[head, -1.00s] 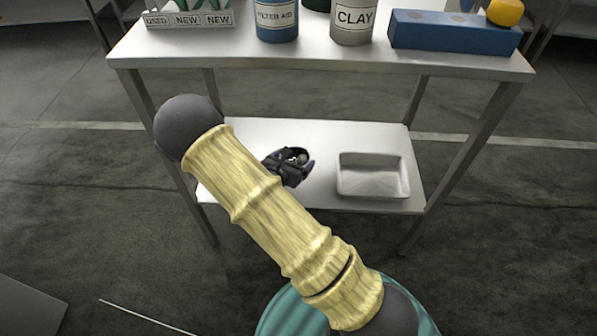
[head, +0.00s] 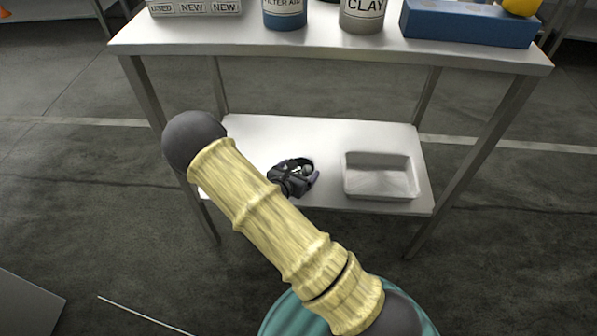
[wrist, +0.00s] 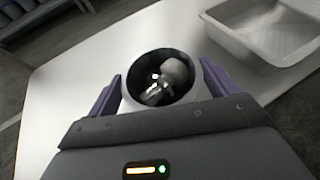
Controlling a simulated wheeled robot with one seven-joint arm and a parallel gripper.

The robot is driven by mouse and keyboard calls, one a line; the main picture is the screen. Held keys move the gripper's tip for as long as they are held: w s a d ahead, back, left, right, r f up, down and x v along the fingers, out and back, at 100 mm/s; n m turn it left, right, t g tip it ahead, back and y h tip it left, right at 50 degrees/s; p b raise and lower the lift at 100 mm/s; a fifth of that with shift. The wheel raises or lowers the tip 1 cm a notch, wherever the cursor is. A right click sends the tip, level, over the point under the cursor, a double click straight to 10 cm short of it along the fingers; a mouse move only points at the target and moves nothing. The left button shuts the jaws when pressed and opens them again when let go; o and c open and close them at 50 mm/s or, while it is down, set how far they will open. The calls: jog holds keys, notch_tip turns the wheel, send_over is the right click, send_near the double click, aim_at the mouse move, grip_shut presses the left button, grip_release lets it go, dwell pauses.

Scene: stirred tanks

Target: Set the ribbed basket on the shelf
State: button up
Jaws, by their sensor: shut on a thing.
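The ribbed basket (wrist: 130,104) is a small round vessel with a pale outer wall and a dark inside. Rounded grey and shiny pieces show inside it. My gripper (wrist: 160,88) has its purple fingers against both sides of it. In the head view my dark gripper (head: 308,178) is over the middle of the white lower shelf (head: 275,130), left of a white tray. The basket is mostly hidden there. I cannot make out ribs, or whether its base touches the shelf.
The white tray (head: 381,193) stands on the right of the lower shelf; it also shows in the wrist view (wrist: 240,45). The upper top (head: 330,48) holds a blue can (head: 284,15), a clay can (head: 361,15), a blue block (head: 468,25) and a labelled rack (head: 195,8). The shelf's left part is clear.

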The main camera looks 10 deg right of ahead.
jog(key=shift+f, duration=0.15)
jog(key=o, duration=0.8)
jog(key=shift+d, duration=0.1)
jog(key=shift+o, duration=0.2)
jog(key=shift+r, duration=0.25)
jog(key=shift+s+a+r+p, duration=0.15)
jog(key=shift+s+a+p, duration=0.15)
jog(key=shift+a, duration=0.05)
jog(key=p+v, duration=0.4)
jog(key=v, duration=0.7)
